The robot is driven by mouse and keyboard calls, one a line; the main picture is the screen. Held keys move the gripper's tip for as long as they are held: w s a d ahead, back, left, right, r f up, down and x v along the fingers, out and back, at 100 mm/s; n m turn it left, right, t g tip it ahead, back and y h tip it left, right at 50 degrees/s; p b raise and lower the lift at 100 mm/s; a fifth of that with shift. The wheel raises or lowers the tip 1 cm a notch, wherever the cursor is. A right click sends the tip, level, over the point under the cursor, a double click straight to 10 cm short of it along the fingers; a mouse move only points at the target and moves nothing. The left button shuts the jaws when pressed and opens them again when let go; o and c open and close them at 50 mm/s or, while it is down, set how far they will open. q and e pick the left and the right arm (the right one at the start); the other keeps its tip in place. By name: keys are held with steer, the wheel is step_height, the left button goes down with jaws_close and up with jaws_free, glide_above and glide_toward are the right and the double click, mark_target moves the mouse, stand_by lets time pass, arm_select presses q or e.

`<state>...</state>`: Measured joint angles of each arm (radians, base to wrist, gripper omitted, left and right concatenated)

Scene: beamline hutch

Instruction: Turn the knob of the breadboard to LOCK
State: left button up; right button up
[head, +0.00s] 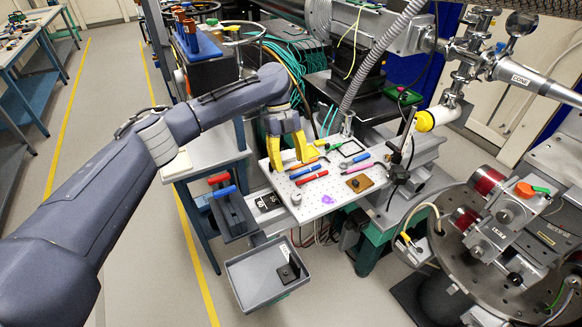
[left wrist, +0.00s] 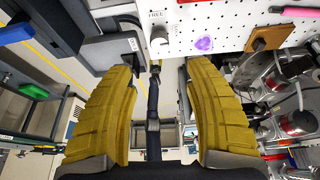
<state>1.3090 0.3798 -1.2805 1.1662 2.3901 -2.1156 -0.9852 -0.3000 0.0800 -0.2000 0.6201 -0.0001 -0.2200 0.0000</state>
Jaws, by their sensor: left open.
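The white perforated breadboard (head: 345,203) lies in the middle of the head view; its edge also shows at the top of the left wrist view (left wrist: 230,25). A small pale knob (head: 296,199) sits at its front left edge. In the left wrist view the knob (left wrist: 158,41) is below a FREE label (left wrist: 156,15). I cannot read a LOCK mark or tell which way the knob points. My left gripper (head: 290,163) is open and empty over the board's left part, apart from the knob. In the left wrist view its yellow fingers (left wrist: 159,70) are spread either side of the knob's line.
Several red and blue tools, such as a blue one (head: 310,178), lie on the board. A brown block (head: 360,184) is at its right. A grey tray (head: 260,274) stands in front, and a rack with red and blue handles (head: 230,212) is left. Beamline equipment crowds the right.

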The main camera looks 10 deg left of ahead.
arm_select(q)
steer(key=shift+r, duration=0.1)
step_height(320, 180, up, 6)
steer(key=n+t+y, duration=0.3)
steer(key=n+t, duration=0.1)
steer(key=n, duration=0.4)
glide_above(296, 196)
step_height(296, 196, down, 18)
steer(key=shift+r, duration=0.25)
stand_by(0.5)
jaws_close()
stand_by(0.4)
